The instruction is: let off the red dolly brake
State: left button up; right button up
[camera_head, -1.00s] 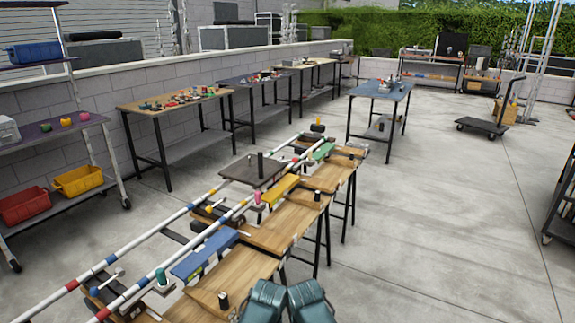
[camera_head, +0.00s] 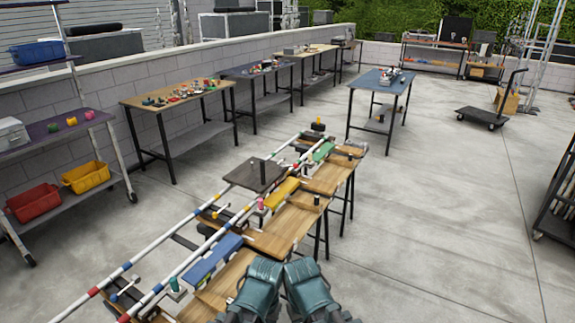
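A dark flat dolly platform (camera_head: 246,177) with a black upright post sits on striped rails at the bench row, left of centre. A small pinkish-red post (camera_head: 261,203) stands just in front of it. It is the reddest upright piece there, but I cannot tell whether it is the brake. A yellow block (camera_head: 281,193), a blue block (camera_head: 213,257) and a green block (camera_head: 321,151) lie along the same row. My two teal arms show side by side at the bottom centre, in front of the near benches and apart from the dolly. No gripper fingertips show.
Wooden benches (camera_head: 283,231) carry the striped rails (camera_head: 140,258) from lower left to centre. A shelf with red (camera_head: 34,203) and yellow (camera_head: 86,177) bins stands left. A blue-topped table (camera_head: 380,79) and a platform cart (camera_head: 482,118) stand beyond. The concrete floor right of the benches is clear.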

aim_at(296, 167)
jog(key=i+l+u, duration=0.1)
jog(key=u, duration=0.25)
jog(key=l+u, duration=0.1)
jog(key=u, duration=0.25)
jog(key=i+l+u, duration=0.15)
jog(key=l, duration=0.15)
jog(key=i+l+u, duration=0.15)
jog(key=l, duration=0.2)
jog(key=l+u, duration=0.1)
jog(key=l, duration=0.2)
jog(key=i+l+u, duration=0.15)
jog(key=l, duration=0.25)
jog(key=i+l, duration=0.1)
jog(key=l, duration=0.35)
jog(key=i+l, duration=0.1)
jog(key=l, duration=0.4)
jog(key=i+l, duration=0.1)
jog(key=l, duration=0.35)
